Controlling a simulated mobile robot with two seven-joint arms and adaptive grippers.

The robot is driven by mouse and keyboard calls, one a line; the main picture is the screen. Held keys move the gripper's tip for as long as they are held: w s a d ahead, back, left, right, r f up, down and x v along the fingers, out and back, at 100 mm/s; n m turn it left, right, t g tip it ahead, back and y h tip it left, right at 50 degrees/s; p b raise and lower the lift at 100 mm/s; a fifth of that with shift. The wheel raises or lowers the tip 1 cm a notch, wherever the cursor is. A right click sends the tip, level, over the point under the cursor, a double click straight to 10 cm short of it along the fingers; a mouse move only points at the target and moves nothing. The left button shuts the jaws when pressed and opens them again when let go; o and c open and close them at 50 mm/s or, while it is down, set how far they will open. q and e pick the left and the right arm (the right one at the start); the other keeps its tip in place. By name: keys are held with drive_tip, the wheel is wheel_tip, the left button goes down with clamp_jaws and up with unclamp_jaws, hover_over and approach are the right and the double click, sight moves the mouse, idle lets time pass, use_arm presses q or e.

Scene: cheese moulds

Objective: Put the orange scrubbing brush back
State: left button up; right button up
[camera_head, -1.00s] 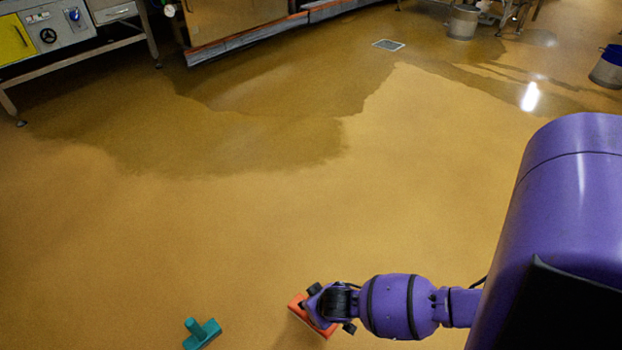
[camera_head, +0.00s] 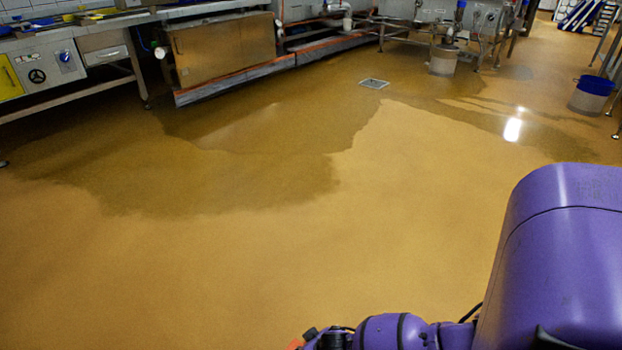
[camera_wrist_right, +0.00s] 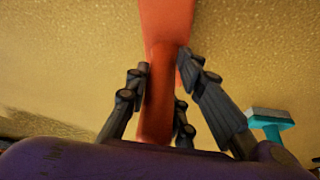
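The orange scrubbing brush (camera_wrist_right: 165,20) fills the top middle of the right wrist view, its handle running down between my fingers. My right gripper (camera_wrist_right: 168,68) is closed around that handle, with fingers against both sides. In the head view only a sliver of the orange brush (camera_head: 296,345) shows at the bottom edge, beside my right gripper (camera_head: 325,340). The lower part of the gripper is cut off there. My left gripper is in neither view.
A teal brush or scraper (camera_wrist_right: 268,120) lies on the floor at the right of the wrist view. The wide floor ahead is clear, with a wet patch and a drain (camera_head: 374,83). Steel benches line the back left; a blue-rimmed bucket (camera_head: 591,95) stands at the right.

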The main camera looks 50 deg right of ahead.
drive_tip(key=o, duration=0.4)
drive_tip(key=shift+r, duration=0.3)
drive_tip(key=d+p+v, duration=0.1)
drive_tip(key=p+v, duration=0.6)
drive_tip(key=v, duration=0.5)
drive_tip(key=s+a+y, duration=0.1)
drive_tip(key=s+a, duration=0.3)
drive_tip(key=s, duration=0.3)
drive_tip(key=s+a+n+y, duration=0.1)
drive_tip(key=s+a, duration=0.3)
drive_tip(key=s, duration=0.3)
drive_tip(key=s+a, duration=0.4)
drive_tip(key=s, duration=0.3)
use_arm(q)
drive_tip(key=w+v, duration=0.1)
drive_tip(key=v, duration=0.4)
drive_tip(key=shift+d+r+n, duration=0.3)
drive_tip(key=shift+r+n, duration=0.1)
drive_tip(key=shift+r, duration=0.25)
use_arm(e)
drive_tip(key=shift+n+t+h, duration=0.3)
drive_tip(key=shift+n+h, duration=0.3)
drive_tip(key=s+r, duration=0.6)
drive_tip(key=s, duration=0.1)
drive_tip(key=s+d+r, duration=0.1)
drive_tip(key=s+r, duration=0.3)
